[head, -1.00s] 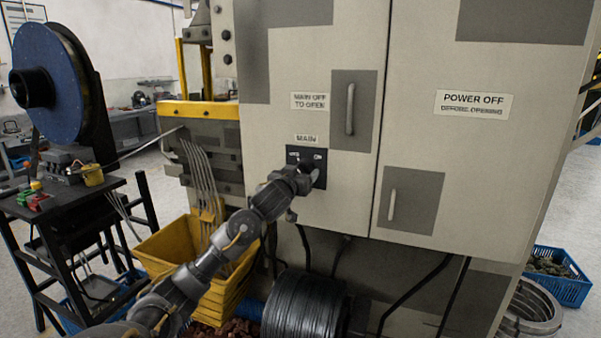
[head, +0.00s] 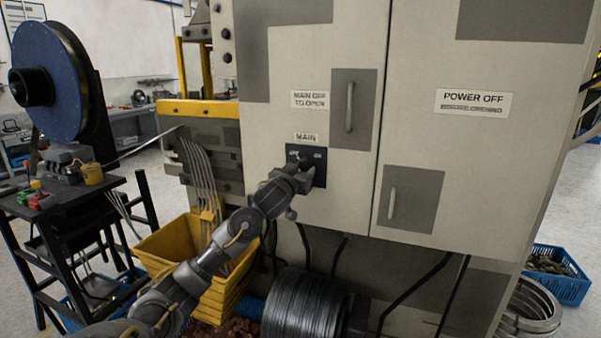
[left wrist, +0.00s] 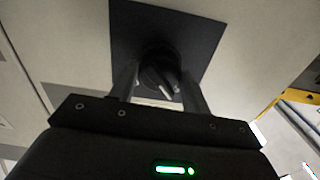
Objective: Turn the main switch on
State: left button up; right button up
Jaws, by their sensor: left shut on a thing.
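The main switch is a dark rotary knob on a dark square plate (head: 320,158) below the "MAIN" label (head: 306,138) on the cabinet door. In the left wrist view the knob (left wrist: 158,76), with a pale pointer line, sits between the fingers in front of the plate (left wrist: 190,35). My left gripper (head: 304,168) is at the plate and covers much of the knob in the head view. It is shut on the knob; the left wrist view shows its two fingers (left wrist: 160,84) on either side. My right gripper is not in view.
The grey cabinet (head: 425,130) has handles (head: 349,108) on its doors. Below stand yellow crates (head: 172,244) and a dark wire coil (head: 303,305). A blue reel (head: 58,85) stands at left, a blue crate (head: 570,285) at right.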

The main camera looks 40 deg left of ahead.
pick_arm(q)
jog(key=m, duration=0.5)
jog(key=shift+b, duration=0.4)
jog(key=m+b, duration=0.1)
jog(key=m, duration=0.4)
jog(key=shift+f+m+b, duration=0.1)
jog(key=shift+m+b, duration=0.2)
jog(key=shift+m, duration=0.1)
jog(key=m+b, duration=0.2)
jog(key=m, duration=0.2)
jog(key=shift+m, duration=1)
jog(key=shift+m+b, duration=0.3)
jog(key=shift+m, duration=0.2)
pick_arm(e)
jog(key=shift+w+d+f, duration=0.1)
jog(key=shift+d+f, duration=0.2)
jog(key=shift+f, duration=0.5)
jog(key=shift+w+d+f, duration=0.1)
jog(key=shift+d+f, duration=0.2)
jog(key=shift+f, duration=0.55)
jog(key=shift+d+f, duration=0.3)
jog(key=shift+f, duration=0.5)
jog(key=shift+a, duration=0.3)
pick_arm(q)
jog(key=o, duration=1)
jog(key=shift+s, duration=0.1)
